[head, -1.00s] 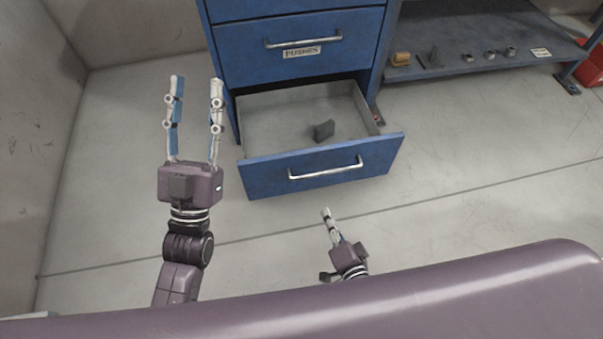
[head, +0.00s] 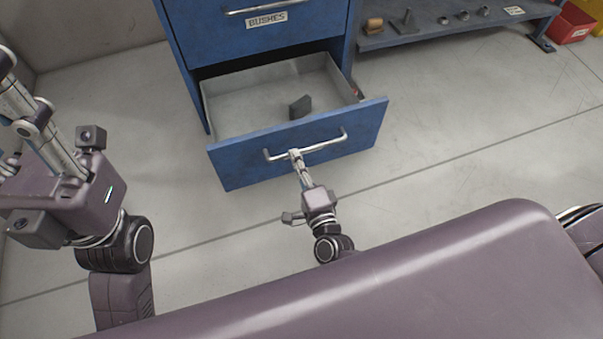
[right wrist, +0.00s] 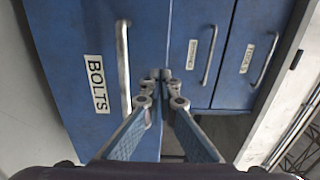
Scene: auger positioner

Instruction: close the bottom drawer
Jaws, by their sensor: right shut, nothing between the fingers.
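The bottom drawer (head: 240,170) of the blue cabinet stands pulled out. Its grey interior shows, with a small dark block (head: 300,107) inside. Its front carries a metal handle (head: 330,144); in the right wrist view the front (right wrist: 75,40) bears a BOLTS label. My right gripper (head: 296,155) is shut and empty, its tips at the drawer front by the handle. In the right wrist view the tips lie beside the handle (right wrist: 123,70), near the front's upper edge; I cannot tell whether they touch. My left gripper (head: 20,135) is open at the left, its fingertips partly cut off.
The drawer above, labelled BUSHES (head: 260,30), is closed. A low shelf (head: 430,30) with small metal parts stands to the right, with a red bin (head: 570,25) beyond. The floor around the drawer is clear.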

